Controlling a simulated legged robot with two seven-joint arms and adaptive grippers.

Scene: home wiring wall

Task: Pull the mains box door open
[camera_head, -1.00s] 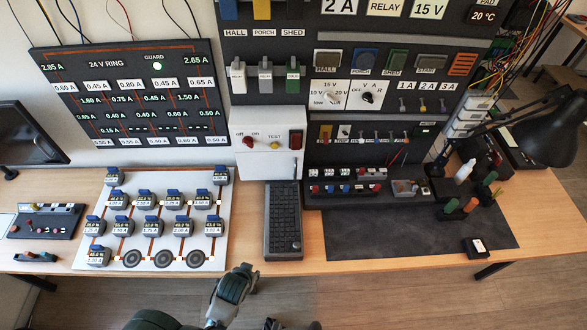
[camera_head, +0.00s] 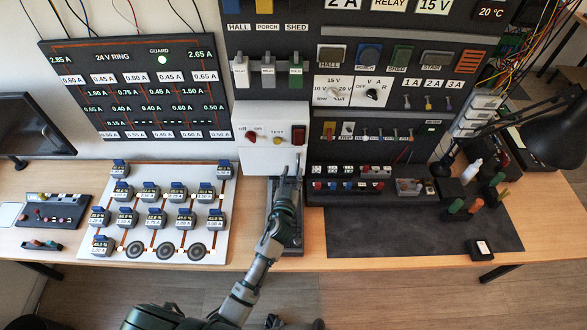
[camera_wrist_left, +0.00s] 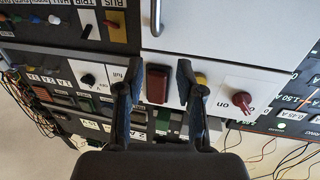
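The mains box (camera_head: 256,157) is a white box low in the middle of the wall panel. It bears a red knob, a yellow test button and a dark red rocker. Its white door (camera_wrist_left: 235,28) looks shut in the left wrist view, with a slim metal handle (camera_wrist_left: 157,14) near one edge. My left gripper (camera_head: 290,172) is in front of the box's right part and hides some of it. In the wrist view the left gripper (camera_wrist_left: 155,78) has its two fingers apart, the red rocker (camera_wrist_left: 157,84) showing between them. The handle appears beyond the fingertips, not held. My right gripper is not in view.
A dark keypad-like block (camera_head: 274,236) stands on the table under the box, partly behind my left arm. A white board with several meters (camera_head: 150,245) lies left. A dark mat (camera_head: 420,240) lies right. Switch rows (camera_head: 360,135) are close right of the box.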

